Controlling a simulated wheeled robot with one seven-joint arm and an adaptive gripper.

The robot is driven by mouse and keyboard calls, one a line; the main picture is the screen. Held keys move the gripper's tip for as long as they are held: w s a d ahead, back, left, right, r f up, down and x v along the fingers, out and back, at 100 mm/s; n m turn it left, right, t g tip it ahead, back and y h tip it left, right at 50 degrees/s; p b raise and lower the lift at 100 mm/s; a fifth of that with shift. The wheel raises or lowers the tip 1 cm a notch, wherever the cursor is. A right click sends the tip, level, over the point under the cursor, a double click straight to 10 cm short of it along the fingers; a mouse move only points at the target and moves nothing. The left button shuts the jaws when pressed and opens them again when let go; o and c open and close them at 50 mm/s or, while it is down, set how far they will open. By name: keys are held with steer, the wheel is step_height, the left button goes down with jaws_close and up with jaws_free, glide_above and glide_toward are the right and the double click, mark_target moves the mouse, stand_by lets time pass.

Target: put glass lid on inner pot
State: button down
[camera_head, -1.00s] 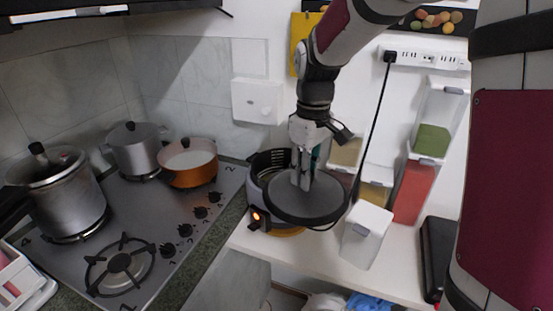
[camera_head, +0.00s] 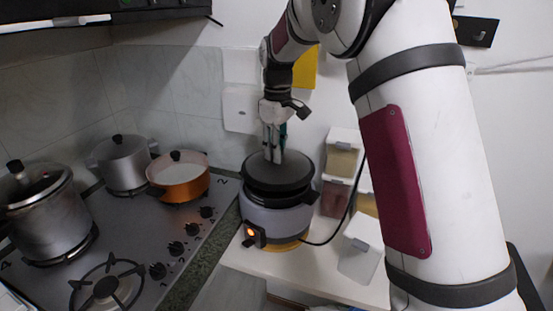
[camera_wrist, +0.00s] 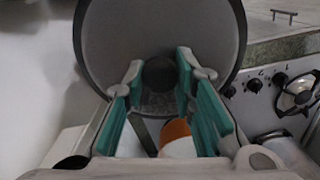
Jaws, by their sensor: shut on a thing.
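The dark round glass lid (camera_head: 262,178) is level over the cooker in the head view and fills the top of the wrist view (camera_wrist: 110,40). My gripper (camera_head: 274,156) points down from above and is shut on the lid's knob, which sits between the teal fingers (camera_wrist: 160,76) in the wrist view. The black inner pot (camera_head: 277,199) sits in the grey cooker base (camera_head: 280,221), directly under the lid. The lid hides the pot's opening. I cannot tell whether the lid touches the pot's rim.
The cooker has a lit orange knob (camera_head: 249,232) and stands on a white counter (camera_head: 318,262).

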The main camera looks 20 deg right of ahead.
steer(key=shift+w+f, duration=0.15)
steer(key=shift+w, duration=0.2)
steer(key=shift+f+p, duration=0.55)
steer(key=shift+f, duration=1.1)
steer(key=c, duration=1.3)
jaws_free()
steer(key=shift+s+f, duration=0.1)
